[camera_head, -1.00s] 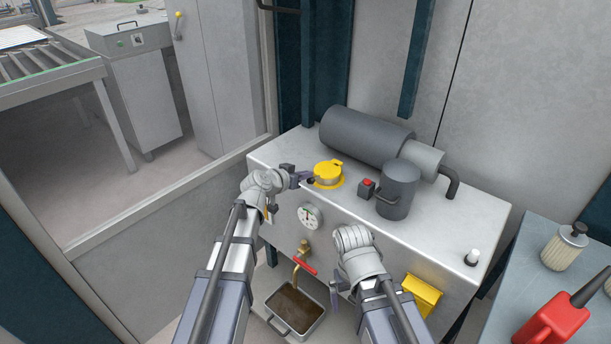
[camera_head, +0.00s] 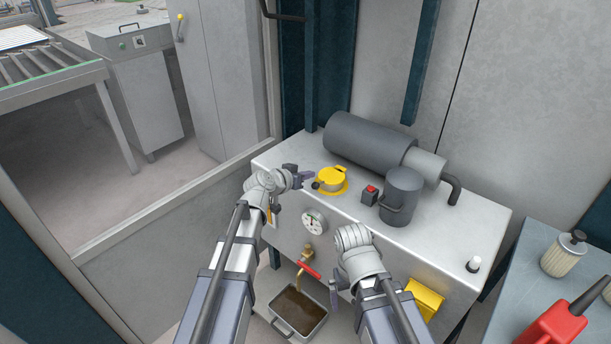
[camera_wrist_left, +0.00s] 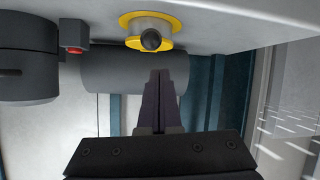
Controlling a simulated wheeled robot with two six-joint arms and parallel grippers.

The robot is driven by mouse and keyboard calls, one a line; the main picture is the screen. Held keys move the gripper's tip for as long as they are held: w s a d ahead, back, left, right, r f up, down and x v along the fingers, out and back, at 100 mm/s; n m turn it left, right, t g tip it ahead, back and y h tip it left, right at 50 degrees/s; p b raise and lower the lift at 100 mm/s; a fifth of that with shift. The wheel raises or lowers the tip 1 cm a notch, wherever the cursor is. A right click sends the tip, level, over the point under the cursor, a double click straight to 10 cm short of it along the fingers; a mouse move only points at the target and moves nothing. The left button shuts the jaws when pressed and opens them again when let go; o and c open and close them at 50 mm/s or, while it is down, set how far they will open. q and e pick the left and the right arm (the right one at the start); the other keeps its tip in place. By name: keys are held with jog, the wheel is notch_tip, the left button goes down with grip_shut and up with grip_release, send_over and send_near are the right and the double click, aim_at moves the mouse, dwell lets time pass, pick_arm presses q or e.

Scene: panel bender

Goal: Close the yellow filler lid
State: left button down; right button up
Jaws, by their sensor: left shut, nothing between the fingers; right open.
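The yellow filler lid (camera_head: 332,174) lies flat over its short filler neck on the machine's top, with a yellow ring around the base. A dark round knob (camera_head: 316,185) sticks out from the lid's near left side. In the left wrist view the lid (camera_wrist_left: 151,20) appears upside down with the knob (camera_wrist_left: 151,40) facing me. My left gripper (camera_head: 309,175) is shut and empty, just left of the lid near the knob; its fingertips (camera_wrist_left: 157,73) look apart from the knob. My right gripper (camera_head: 334,291) is open, low in front of the machine and partly hidden by its arm.
A large grey cylinder (camera_head: 366,139) lies behind the lid. A red button (camera_head: 371,189) and a dark canister (camera_head: 402,190) stand to its right. A gauge (camera_head: 314,222), red-handled tap (camera_head: 309,269) and drip tray (camera_head: 299,312) are on the front side.

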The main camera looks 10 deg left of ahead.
pick_arm(q)
jog(key=s+a+f+b, duration=0.2)
jog(key=s+a+b, duration=0.1)
jog(key=s, duration=0.4)
jog(key=shift+s+a, duration=0.35)
jog(key=shift+a, duration=0.5)
pick_arm(e)
notch_tip(320, 180, down, 2)
jog(key=shift+f, duration=0.1)
pick_arm(q)
jog(key=s+d+f+m+g+y+p, duration=0.1)
jog(key=s+d+f+g, duration=0.35)
jog(key=s, duration=0.25)
jog(key=s+d+f+m+g+y, duration=0.1)
jog(key=s+d+f+g, duration=0.25)
jog(key=s+d, duration=0.25)
jog(key=s+a+f+n+g+y, duration=0.1)
jog(key=s+y, duration=0.1)
jog(key=s, duration=0.3)
jog(key=s+a+f+n+g+y+p, duration=0.1)
jog(key=s+a+g+y, duration=0.1)
jog(key=s, duration=0.4)
jog(key=shift+f+g+y, duration=0.15)
jog(key=shift+g+y, duration=0.15)
jog(key=shift+y, duration=0.5)
pick_arm(e)
jog(key=shift+r, duration=1.1)
